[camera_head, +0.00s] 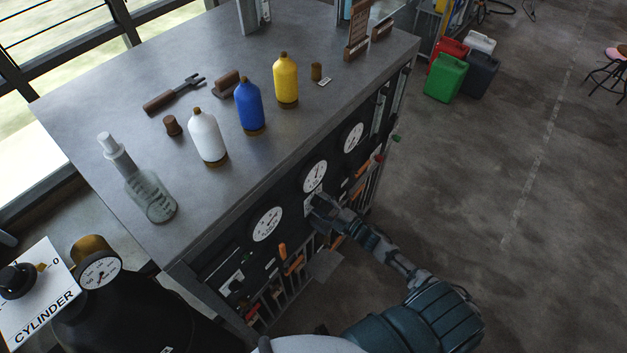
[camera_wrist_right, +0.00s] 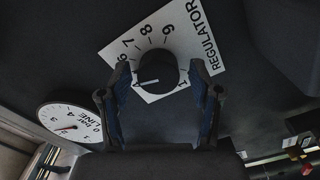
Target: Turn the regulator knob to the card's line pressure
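In the right wrist view, the black regulator knob (camera_wrist_right: 156,72) sits on a white plate marked REGULATOR (camera_wrist_right: 118,40). Its white pointer line points to the left, slightly down. My right gripper (camera_wrist_right: 160,70) is open, with one finger on each side of the knob and apparent gaps. In the head view my right gripper (camera_head: 317,206) is at the bench's front panel and hides the knob. The LINE gauge (camera_wrist_right: 70,122) has a red needle. A brown board (camera_head: 357,35) stands on the bench; its writing is unreadable.
On the grey bench top (camera_head: 330,120) stand white (camera_head: 207,137), blue (camera_head: 250,106) and yellow (camera_head: 286,80) bottles and a clear bottle (camera_head: 150,195). A black cylinder (camera_head: 85,320) with a gauge and a CYLINDER plate (camera_head: 50,310) are at lower left.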

